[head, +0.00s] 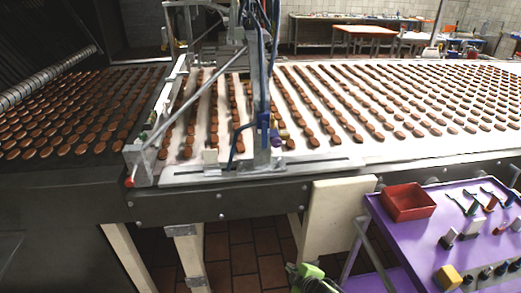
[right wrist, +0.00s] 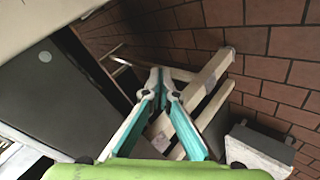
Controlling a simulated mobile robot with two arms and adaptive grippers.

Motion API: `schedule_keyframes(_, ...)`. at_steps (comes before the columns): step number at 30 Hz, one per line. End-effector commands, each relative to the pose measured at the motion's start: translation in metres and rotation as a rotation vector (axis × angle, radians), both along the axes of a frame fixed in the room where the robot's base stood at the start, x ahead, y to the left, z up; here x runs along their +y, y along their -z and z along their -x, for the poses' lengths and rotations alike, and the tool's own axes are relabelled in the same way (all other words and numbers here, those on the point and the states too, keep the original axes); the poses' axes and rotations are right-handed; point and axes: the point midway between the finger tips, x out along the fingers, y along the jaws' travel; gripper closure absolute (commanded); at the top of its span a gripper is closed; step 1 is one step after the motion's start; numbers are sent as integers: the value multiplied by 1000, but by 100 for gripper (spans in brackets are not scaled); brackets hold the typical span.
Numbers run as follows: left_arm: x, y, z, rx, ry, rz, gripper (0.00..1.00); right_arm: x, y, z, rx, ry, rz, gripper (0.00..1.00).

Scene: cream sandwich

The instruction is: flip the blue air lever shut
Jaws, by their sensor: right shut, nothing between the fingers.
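A thin bent blue piece (head: 234,143), which looks like the air lever, is on the front of the machine's upright column (head: 261,110) in the head view. Whether it is open or shut I cannot tell at this size. My right gripper (head: 311,280) is at the bottom of the head view, low in front of the conveyor and well apart from the lever. In the right wrist view my right gripper (right wrist: 158,84) has its teal-lined fingers together at the tips with nothing between them. The lever does not show there. My left gripper is out of view.
The conveyor (head: 360,157) carries rows of brown biscuits, with a dark side rail (head: 160,205) along its front. A purple cart (head: 384,226) with a red bin (head: 407,203) and small tools stands at the right. Brown tiled floor (head: 243,250) shows below the conveyor.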

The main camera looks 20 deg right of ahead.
Motion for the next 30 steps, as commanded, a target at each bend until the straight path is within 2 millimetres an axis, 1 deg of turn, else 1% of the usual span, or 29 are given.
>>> schedule_keyframes(1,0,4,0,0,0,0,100,0,-40,-29,-75,-48,53,100)
schedule_keyframes(2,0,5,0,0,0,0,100,1,-64,-43,-114,-75,84,100)
schedule_keyframes(3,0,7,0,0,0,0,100,3,-95,-59,-167,-110,128,100)
schedule_keyframes(5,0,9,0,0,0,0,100,8,-144,-80,-248,-160,195,100)
schedule_keyframes(6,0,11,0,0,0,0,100,12,-178,-91,-301,-190,240,100)
schedule_keyframes(8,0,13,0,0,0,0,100,20,-226,-102,-379,-234,307,100)
schedule_keyframes(9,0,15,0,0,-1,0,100,26,-255,-107,-425,-258,349,100)
schedule_keyframes(11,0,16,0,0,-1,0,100,36,-295,-110,-490,-293,407,100)
schedule_keyframes(12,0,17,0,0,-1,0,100,41,-318,-111,-527,-310,441,100)
schedule_keyframes(15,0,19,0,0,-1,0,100,54,-363,-108,-602,-344,508,100)
schedule_keyframes(18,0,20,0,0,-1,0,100,61,-389,-104,-647,-362,550,100)
schedule_keyframes(21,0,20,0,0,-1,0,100,65,-401,-102,-667,-370,569,100)
schedule_keyframes(24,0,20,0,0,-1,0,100,66,-404,-101,-672,-372,573,100)
schedule_keyframes(30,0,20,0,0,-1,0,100,66,-404,-101,-671,-370,571,100)
